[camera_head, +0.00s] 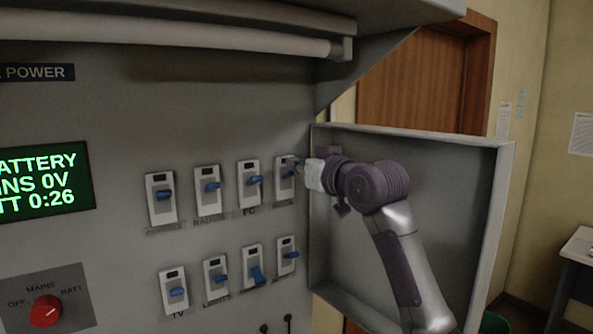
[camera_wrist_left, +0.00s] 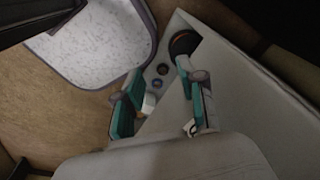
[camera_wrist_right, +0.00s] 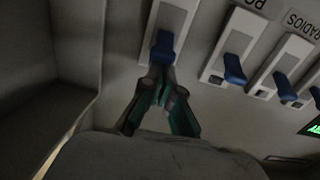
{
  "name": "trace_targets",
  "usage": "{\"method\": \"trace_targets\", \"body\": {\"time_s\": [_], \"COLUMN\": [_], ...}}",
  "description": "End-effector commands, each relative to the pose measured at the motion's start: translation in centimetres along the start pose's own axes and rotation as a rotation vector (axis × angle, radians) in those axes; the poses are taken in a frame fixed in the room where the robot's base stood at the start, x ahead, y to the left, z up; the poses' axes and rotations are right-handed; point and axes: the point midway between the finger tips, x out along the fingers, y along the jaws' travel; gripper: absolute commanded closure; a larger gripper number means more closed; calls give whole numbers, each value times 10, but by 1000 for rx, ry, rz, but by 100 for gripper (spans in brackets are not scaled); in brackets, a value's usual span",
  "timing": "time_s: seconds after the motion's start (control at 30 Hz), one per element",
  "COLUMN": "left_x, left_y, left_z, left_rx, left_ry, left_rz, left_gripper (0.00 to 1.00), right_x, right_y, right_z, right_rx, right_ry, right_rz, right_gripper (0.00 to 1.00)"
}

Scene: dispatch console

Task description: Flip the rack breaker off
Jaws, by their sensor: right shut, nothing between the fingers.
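Breakers with blue levers stand in two rows on the grey panel. No label I can read says rack. My right gripper (camera_head: 298,165) is shut at the top row's rightmost breaker (camera_head: 282,190), whose label I cannot read. In the right wrist view, the closed fingertips (camera_wrist_right: 160,76) are at this breaker's blue lever (camera_wrist_right: 163,46); whether they touch it I cannot tell. The PC breaker (camera_head: 248,196) is just left of it in the head view. My left gripper (camera_wrist_left: 162,88) shows only in its wrist view, with fingers apart and nothing between them.
A grey side wall (camera_head: 408,136) juts out right of the breakers, close beside my right arm. Below are the TV (camera_head: 172,308) and LIGHTS (camera_head: 216,289) breakers. A red knob (camera_head: 46,310) and a green-text screen (camera_head: 42,182) are at left.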

Motion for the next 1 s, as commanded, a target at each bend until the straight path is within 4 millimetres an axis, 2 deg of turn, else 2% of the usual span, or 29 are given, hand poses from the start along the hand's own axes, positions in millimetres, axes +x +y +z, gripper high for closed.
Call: {"method": "trace_targets", "body": {"time_s": [0.57, 0.77, 1.0], "left_x": [33, 55, 91], "left_y": [1, 1, 2], "left_z": [3, 5, 8], "left_rx": [0, 0, 0], "left_ry": [0, 0, 1], "left_rz": [0, 1, 1], "left_gripper": [60, 60, 60], "right_x": [-3, -5, -8], "right_y": [0, 0, 0], "right_z": [9, 17, 32], "right_rx": [1, 2, 2], "right_ry": [164, 231, 398], "right_rz": [0, -1, 0], "right_gripper": [100, 100, 100]}}
